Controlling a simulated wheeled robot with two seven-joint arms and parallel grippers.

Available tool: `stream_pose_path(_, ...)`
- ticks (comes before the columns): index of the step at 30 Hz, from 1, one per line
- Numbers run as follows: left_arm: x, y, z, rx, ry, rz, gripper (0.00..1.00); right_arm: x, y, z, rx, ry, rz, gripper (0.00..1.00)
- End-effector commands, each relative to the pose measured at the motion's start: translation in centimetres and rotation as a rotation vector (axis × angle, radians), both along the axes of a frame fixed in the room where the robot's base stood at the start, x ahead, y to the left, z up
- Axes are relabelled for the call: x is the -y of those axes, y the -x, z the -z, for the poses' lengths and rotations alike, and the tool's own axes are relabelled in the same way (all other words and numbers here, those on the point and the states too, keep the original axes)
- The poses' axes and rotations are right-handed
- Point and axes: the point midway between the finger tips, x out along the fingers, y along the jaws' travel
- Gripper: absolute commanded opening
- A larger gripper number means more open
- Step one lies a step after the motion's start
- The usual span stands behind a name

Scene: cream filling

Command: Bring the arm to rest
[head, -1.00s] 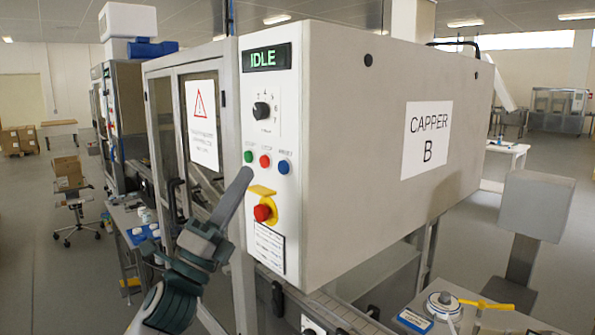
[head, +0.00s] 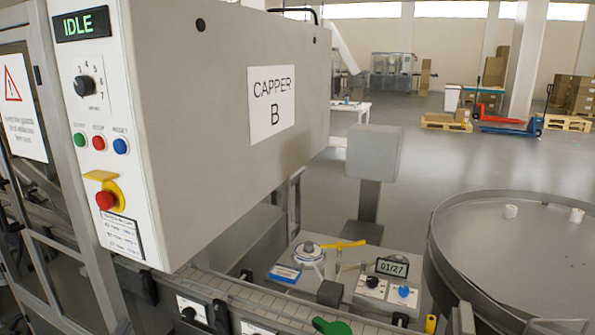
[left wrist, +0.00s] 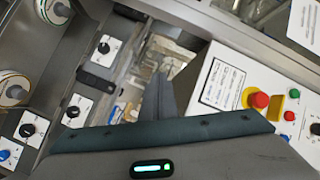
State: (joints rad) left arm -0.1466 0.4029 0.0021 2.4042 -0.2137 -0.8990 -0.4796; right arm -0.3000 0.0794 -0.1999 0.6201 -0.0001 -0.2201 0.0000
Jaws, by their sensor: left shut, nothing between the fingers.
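My left gripper (left wrist: 163,88) shows in the left wrist view as dark grey fingers, closed together with nothing between them. It is in front of the machine, near the white control panel (left wrist: 237,90) with its red stop button (left wrist: 260,100). I cannot make out this gripper clearly in the head view. My right gripper is in neither view now.
The capper B machine (head: 205,110) fills the left of the head view, its display reading IDLE. A conveyor (head: 225,290) runs below it. A grey box on a post (head: 373,153) and a large round table (head: 515,250) stand to the right. Open floor lies behind.

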Motion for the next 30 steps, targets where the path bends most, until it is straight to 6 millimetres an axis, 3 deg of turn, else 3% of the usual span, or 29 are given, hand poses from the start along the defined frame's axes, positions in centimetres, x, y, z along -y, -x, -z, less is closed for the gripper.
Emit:
stream_pose_path(1, 0.8, 1.4, 3.1, -0.076, 0.075, -0.015, 0.0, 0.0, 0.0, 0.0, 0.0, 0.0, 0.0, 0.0)
stream_pose_path(6, 3.3, 6.9, 12.0, -0.32, 0.306, -0.089, 0.0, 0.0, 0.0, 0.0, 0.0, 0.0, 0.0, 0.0)
stream_pose_path(12, 7.1, 15.1, 20.0, -0.594, 0.537, -0.205, 0.0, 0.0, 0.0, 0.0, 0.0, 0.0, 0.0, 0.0)
stream_pose_path(18, 10.0, 21.6, 24.0, -0.78, 0.675, -0.301, 0.0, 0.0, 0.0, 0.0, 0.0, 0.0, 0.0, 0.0)
stream_pose_path(27, 13.4, 29.1, 26.9, -0.982, 0.803, -0.419, 0.0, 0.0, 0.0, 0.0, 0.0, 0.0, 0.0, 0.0)
stream_pose_path(28, 13.7, 29.8, 27.1, -1.0, 0.814, -0.43, 0.0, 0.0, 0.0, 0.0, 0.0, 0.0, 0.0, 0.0)
stream_pose_path(30, 13.6, 29.0, 28.8, -0.999, 0.808, -0.43, 0.0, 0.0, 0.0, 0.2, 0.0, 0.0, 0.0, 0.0)
